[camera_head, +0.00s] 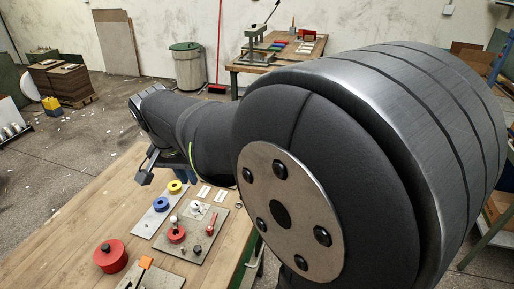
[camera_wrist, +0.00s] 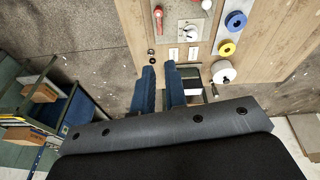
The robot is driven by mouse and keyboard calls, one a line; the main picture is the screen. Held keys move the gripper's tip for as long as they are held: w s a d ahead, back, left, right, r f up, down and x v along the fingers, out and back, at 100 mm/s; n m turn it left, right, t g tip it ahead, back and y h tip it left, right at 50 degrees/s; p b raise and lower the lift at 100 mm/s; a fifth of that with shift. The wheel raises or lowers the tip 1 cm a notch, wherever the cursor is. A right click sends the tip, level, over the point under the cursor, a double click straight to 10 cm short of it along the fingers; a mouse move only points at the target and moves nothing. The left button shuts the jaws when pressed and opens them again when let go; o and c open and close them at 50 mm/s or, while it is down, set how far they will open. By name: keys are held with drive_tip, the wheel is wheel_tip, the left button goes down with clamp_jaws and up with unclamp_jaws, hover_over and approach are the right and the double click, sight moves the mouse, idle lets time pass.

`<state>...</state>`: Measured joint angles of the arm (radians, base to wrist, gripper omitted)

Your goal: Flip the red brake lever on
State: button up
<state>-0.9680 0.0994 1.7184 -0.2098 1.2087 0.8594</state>
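The red brake lever (camera_head: 211,222) is a slim red handle on a grey plate (camera_head: 197,248) on the wooden bench. My gripper (camera_head: 148,166) is above the far left part of the bench in the head view, well away from the lever. In the wrist view its two blue fingers (camera_wrist: 160,72) stand apart with an empty gap between them, and the lever lies beyond their tips. My arm hides part of the bench in the head view.
A red round knob (camera_head: 176,234) and a white knob (camera_head: 197,207) stand beside the lever. Blue and yellow rings (camera_head: 175,186) sit on a strip to the left. A large red disc (camera_head: 109,256) and an orange handle (camera_head: 146,262) are at the front left.

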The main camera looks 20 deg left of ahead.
drive_tip(key=a+f+n, duration=0.1)
drive_tip(key=n, duration=0.1)
drive_tip(key=w+a+f+n, duration=0.1)
drive_tip(key=n, duration=0.2)
drive_tip(key=w+a+f+n+h, duration=0.1)
drive_tip(key=n, duration=0.1)
drive_tip(key=shift+w+a+f+n+g, duration=0.2)
drive_tip(key=shift+f+n+g, duration=0.05)
drive_tip(key=shift+n+g, duration=0.15)
clamp_jaws()
drive_tip(key=w+a+f+n, duration=0.1)
drive_tip(key=a+f+n, duration=0.1)
drive_tip(key=n, duration=0.3)
drive_tip(key=w+a+f+n+g+h, duration=0.1)
drive_tip(key=w+a+f+n, duration=0.1)
drive_tip(key=f+n, duration=0.2)
drive_tip(key=shift+f+n+h, duration=0.15)
drive_tip(key=shift+n+h, duration=0.15)
drive_tip(key=shift+n, duration=0.9)
approach(213, 223)
drive_tip(key=a+f, duration=0.3)
drive_tip(key=shift+w+a+f, duration=0.3)
drive_tip(key=shift+w+a, duration=0.05)
drive_tip(key=shift+w, duration=0.05)
drive_tip(key=shift+w+d+f, duration=0.25)
drive_tip(key=shift+d+f, duration=0.55)
drive_tip(key=shift+d, duration=0.2)
drive_tip(key=shift+w+d+f, duration=0.25)
drive_tip(key=shift+d+f, duration=0.2)
drive_tip(key=shift+d, duration=0.3)
